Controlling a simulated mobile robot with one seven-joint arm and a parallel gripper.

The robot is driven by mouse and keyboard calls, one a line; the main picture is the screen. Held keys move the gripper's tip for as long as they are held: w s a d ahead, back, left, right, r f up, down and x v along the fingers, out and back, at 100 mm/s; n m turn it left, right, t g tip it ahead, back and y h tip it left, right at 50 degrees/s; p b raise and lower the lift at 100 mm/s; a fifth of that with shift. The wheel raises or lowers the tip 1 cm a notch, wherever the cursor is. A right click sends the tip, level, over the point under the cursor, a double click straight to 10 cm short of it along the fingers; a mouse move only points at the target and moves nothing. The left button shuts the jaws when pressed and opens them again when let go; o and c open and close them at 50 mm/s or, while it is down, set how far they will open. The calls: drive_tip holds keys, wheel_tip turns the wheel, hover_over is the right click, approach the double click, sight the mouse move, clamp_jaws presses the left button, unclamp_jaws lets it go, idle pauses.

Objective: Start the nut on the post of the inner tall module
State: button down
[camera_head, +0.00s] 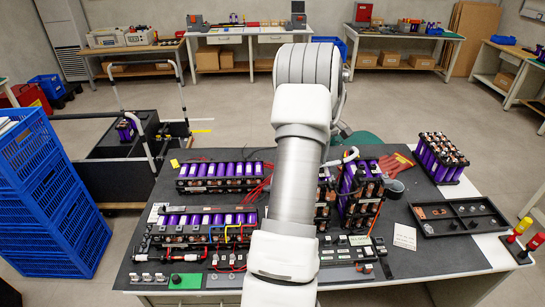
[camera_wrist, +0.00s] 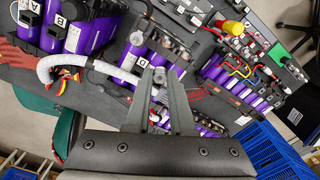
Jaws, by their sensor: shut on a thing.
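My gripper (camera_wrist: 160,78) shows in the wrist view, its two grey fingers close together at the tips. A small grey piece, apparently the nut (camera_wrist: 159,76), is held between the tips, over a purple-celled module (camera_wrist: 140,52) with metal terminals. I cannot tell whether the nut touches a post. Tall purple modules with lettered labels (camera_wrist: 72,36) stand at the upper left of that view. In the head view a tall module (camera_head: 360,190) stands right of my arm, on the bench. My arm hides the gripper and part of the tall modules there.
Low purple module rows (camera_head: 215,177) with red cables lie left of my arm. A black tray (camera_head: 458,215) and an upright cell pack (camera_head: 440,158) sit at the right. A white hose (camera_wrist: 62,68) curves near the tall modules. Blue crates (camera_head: 45,190) stand left of the bench.

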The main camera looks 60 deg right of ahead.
drive_tip(key=s, duration=0.1)
drive_tip(key=s+d, duration=0.1)
drive_tip(key=s+d+r, duration=0.1)
drive_tip(key=shift+s+p, duration=0.3)
drive_tip(key=shift+p, duration=0.05)
drive_tip(key=shift+s+d+f, duration=0.15)
drive_tip(key=shift+s, duration=0.15)
drive_tip(key=shift+f+b, duration=1.15)
drive_tip(key=shift+f, duration=0.65)
drive_tip(key=shift+f, duration=0.1)
drive_tip(key=shift+f+b, duration=0.3)
drive_tip(key=shift+b, duration=0.1)
drive_tip(key=shift+f, duration=0.15)
drive_tip(key=m, duration=0.6)
drive_tip(key=shift+f+m, duration=0.1)
drive_tip(key=shift+m, duration=0.2)
